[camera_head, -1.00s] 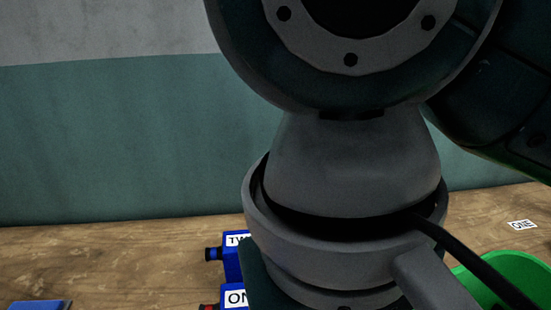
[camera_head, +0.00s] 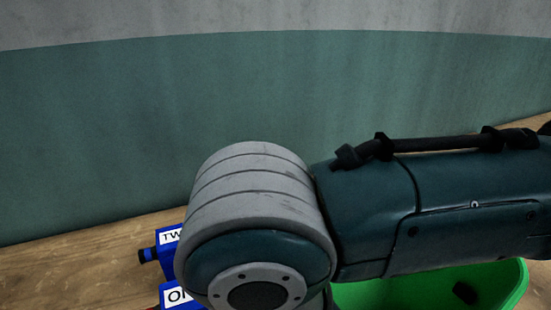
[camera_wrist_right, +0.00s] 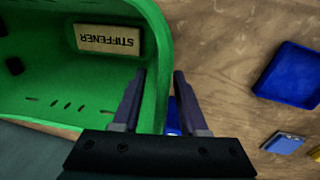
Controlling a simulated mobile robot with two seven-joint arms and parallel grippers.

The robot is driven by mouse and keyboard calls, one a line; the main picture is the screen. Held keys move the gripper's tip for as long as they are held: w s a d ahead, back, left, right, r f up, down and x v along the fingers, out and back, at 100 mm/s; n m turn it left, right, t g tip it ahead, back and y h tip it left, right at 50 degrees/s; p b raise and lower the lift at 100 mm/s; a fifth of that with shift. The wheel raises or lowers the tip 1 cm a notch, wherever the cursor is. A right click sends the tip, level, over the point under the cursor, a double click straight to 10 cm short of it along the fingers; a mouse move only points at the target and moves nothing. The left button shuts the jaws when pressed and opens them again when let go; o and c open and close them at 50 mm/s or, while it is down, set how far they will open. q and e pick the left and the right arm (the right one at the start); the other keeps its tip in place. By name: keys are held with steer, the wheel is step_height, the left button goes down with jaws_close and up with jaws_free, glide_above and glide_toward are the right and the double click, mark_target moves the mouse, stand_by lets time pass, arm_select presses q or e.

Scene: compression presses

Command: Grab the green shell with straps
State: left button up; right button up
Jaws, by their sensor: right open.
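The green shell (camera_wrist_right: 75,78) fills the left of the right wrist view, with slots in its wall. A tan block marked STIFFENER (camera_wrist_right: 108,40) shows inside it. My right gripper (camera_wrist_right: 160,73) is open, and the shell's side wall appears between its two fingers. I cannot tell whether either finger touches it. In the head view, the shell (camera_head: 400,293) shows at the bottom right, partly covered by my arm. No straps can be made out. My left gripper is not in view.
Blue boxes with white labels, one reading TW (camera_head: 168,240) and one below it (camera_head: 178,296), stand left of my arm. Bare wooden table lies between.

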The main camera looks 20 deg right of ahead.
steer(key=shift+f, duration=0.25)
stand_by(0.5)
jaws_close()
stand_by(1.4)
